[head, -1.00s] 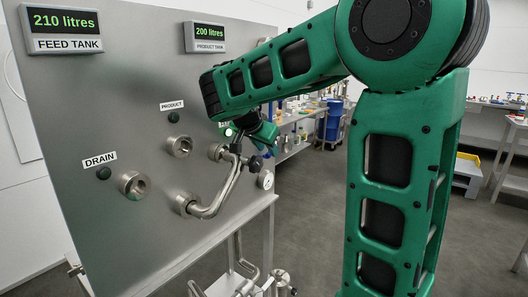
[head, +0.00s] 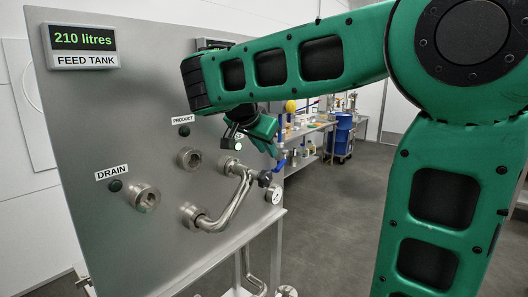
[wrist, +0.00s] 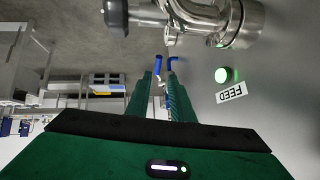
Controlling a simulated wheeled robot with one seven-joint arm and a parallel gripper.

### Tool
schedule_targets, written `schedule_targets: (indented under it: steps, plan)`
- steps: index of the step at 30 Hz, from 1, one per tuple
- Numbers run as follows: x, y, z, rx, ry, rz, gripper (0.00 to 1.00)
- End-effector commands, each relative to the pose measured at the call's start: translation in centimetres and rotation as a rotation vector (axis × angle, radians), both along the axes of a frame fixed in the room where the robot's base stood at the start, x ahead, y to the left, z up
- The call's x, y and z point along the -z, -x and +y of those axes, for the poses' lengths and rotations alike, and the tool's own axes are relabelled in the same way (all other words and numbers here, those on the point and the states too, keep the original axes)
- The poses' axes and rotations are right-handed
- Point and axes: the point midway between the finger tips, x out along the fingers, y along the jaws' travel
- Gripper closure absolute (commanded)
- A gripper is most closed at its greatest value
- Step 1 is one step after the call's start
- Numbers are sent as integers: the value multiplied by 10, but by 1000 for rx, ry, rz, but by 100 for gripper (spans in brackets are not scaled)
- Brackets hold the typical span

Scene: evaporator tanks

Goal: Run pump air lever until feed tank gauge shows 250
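The feed tank gauge (head: 84,39) at the upper left of the panel reads 210 litres. A small blue lever handle (head: 281,164) shows at the panel's right edge, by the pipe valve. In the wrist view a blue bent handle (wrist: 173,61) lies just past the fingertips; I cannot tell for certain that it is the pump air lever. My gripper (wrist: 161,78) has its two green fingers apart, with a narrow gap and nothing held. In the head view my gripper (head: 262,138) is beside the panel's right side, partly hidden by my arm.
A green lamp (wrist: 222,75) by the FEED label is lit. My arm hides most of the product gauge. Behind are benches and a blue drum (head: 342,132).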

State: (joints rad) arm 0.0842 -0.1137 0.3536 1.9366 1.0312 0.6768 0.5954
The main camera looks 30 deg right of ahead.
Motion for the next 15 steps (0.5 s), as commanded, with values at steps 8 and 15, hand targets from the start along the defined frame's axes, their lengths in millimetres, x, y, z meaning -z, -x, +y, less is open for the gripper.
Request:
schedule_targets:
  steps: [8, 15]
  plan:
    - [-8, -2, -7, -161, 30, 168, 100]
    - [-24, -2, -17, -493, 83, 442, 100]
